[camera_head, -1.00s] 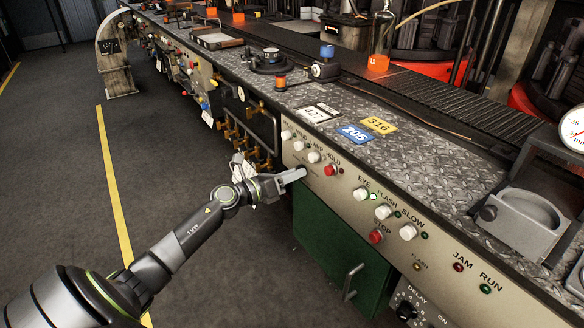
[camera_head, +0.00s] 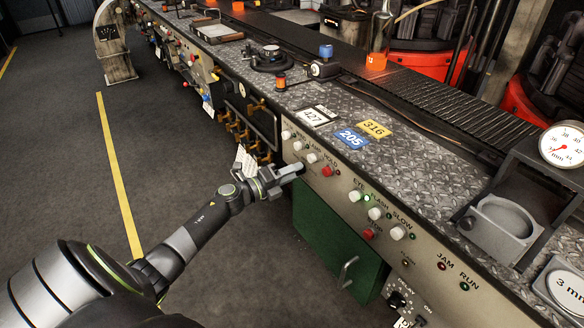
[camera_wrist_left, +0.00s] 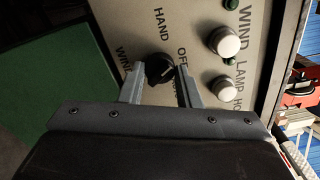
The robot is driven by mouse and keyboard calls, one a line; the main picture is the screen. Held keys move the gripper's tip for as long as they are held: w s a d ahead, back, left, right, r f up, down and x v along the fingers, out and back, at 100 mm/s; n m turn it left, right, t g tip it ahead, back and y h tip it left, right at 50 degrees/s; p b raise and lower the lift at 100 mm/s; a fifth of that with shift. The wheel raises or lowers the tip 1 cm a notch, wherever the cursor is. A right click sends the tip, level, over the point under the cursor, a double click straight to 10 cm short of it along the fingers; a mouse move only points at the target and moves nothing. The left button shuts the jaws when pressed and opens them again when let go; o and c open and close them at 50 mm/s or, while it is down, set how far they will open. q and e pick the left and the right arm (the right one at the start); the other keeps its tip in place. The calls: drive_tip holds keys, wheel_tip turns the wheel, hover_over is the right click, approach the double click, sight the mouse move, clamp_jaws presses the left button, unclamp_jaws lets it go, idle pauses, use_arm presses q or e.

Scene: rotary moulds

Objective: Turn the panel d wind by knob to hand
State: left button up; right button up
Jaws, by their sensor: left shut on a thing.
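A small black knob (camera_wrist_left: 159,69) sits on the beige panel (camera_wrist_left: 190,15), between my left gripper's fingers (camera_wrist_left: 160,88) in the left wrist view. The fingers are shut on it from both sides. A pale mark on the knob faces the lower right of that picture, while the word HAND stands above the knob and OFF to its right. Another label is partly covered by the right finger. In the head view my left gripper (camera_head: 287,175) reaches the panel front below the WIND and LAMP buttons, and the knob is mostly hidden by it. My right gripper is not in view.
White buttons (camera_wrist_left: 224,42) stand close beside the fingers. A red button (camera_head: 327,171) is right of the gripper in the head view. A green cabinet door (camera_head: 335,235) lies below, and brass pipework (camera_head: 240,133) to the left. The floor in front is open.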

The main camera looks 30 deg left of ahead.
use_arm(q)
drive_tip(key=shift+r+n+p, duration=0.15)
drive_tip(key=shift+n+p, duration=0.65)
drive_tip(key=shift+n, duration=0.3)
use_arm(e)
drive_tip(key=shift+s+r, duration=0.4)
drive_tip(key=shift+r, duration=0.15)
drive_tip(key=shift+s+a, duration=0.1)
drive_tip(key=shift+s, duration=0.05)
use_arm(q)
drive_tip(key=o, duration=1)
drive_tip(key=shift+a, duration=0.1)
drive_tip(key=b+v, duration=0.1)
drive_tip(key=v, duration=1.6)
drive_tip(key=shift+s, duration=0.2)
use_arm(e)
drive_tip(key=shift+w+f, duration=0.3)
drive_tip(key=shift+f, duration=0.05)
